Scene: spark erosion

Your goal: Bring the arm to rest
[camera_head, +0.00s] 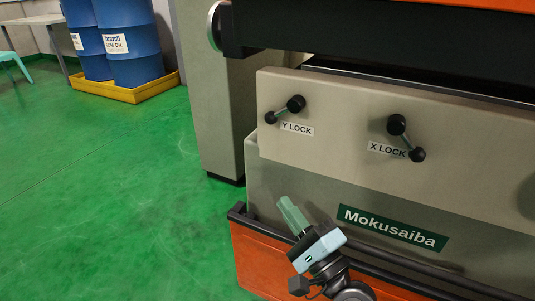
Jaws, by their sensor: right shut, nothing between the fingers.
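My right gripper (293,215) shows at the lower middle of the head view, in front of the machine's lower front. Its green fingers are together and hold nothing, pointing up and to the left. My right wrist, light blue and dark grey, comes in from the bottom edge. The gripper appears apart from the machine; the exact gap cannot be told. My left gripper does not show.
The grey machine (263,182) bears a Y LOCK lever (285,109) and an X LOCK lever (405,138). An orange base with a dark rail (400,266) juts out below. Blue drums (130,45) stand in a yellow tray (150,91) at the back left. Green floor (100,190) is clear.

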